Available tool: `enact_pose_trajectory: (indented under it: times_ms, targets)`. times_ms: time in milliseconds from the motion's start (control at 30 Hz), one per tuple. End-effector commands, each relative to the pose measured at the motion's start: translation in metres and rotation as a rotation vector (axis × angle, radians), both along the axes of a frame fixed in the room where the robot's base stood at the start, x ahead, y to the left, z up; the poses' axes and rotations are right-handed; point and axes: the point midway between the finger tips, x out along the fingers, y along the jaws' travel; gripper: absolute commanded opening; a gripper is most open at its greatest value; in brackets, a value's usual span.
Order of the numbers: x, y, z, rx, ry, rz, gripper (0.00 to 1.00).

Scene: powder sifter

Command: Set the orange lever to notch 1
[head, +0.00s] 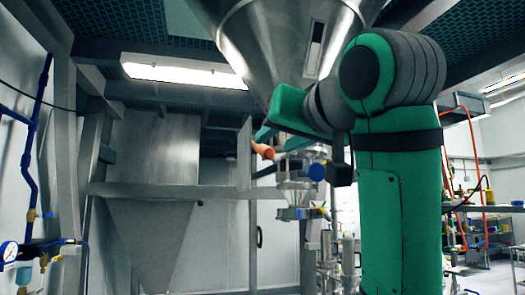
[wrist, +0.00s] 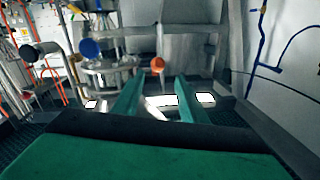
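The orange lever (head: 263,151) sticks out to the left beside the sifter's metal outlet, below the large steel cone. In the wrist view the orange lever (wrist: 158,65) shows its rounded end just beyond and between the two green fingertips. My gripper (wrist: 159,80) is open, its fingers spread apart with nothing between them. In the head view my gripper (head: 268,132) is partly hidden by my own wrist and sits just above the lever. No notch marks can be made out, so the lever's notch cannot be told.
A large steel cone (head: 285,40) hangs above my arm. A blue round knob (head: 317,172) and a metal valve body (head: 293,180) are close to the lever's right. A grey beam (head: 160,191) and a hopper (head: 150,225) stand at left. Open space lies left of the lever.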

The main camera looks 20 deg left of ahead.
Motion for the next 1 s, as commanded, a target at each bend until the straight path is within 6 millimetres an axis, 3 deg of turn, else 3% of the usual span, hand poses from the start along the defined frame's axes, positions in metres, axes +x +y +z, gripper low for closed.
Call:
enact_pose_trajectory:
  times_ms: [500,1000]
  targets:
    - [0.067,0.047,-0.001,0.002,0.004,-0.006,0.39]
    - [0.078,0.057,-0.001,0.002,0.002,-0.004,0.39]
